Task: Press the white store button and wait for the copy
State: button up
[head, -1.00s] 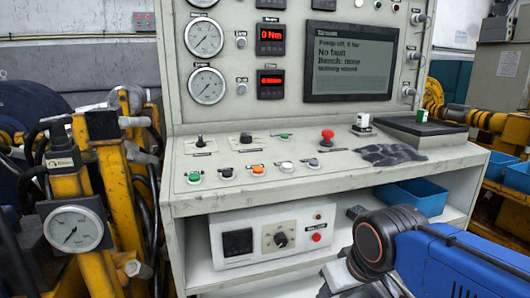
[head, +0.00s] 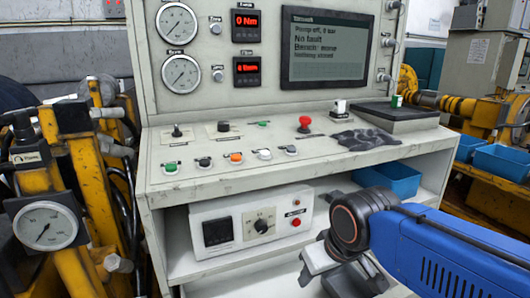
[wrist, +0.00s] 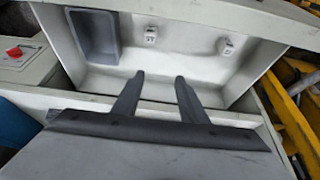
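The white button (head: 264,154) sits in the front row of buttons on the sloping console (head: 330,165), between an orange button (head: 236,158) and a grey one (head: 290,150). The screen (head: 325,50) above reads "Pump off", "No fault" and "Bench: none". In the head view my arm is at lower right, below the console top, well away from the white button; its fingers are not clear there. In the wrist view my gripper (wrist: 160,78) shows two dark fingers apart with nothing between them. The white button is not seen in the wrist view.
A red mushroom button (head: 304,121), a dark cloth (head: 365,139) and a black pad (head: 398,112) are on the console. A blue bin (head: 390,181) stands on the shelf below. Yellow machinery with a gauge (head: 46,226) is at left. The wrist view shows a grey bin (wrist: 94,38).

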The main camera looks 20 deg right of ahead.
grip_shut()
dwell(1.5)
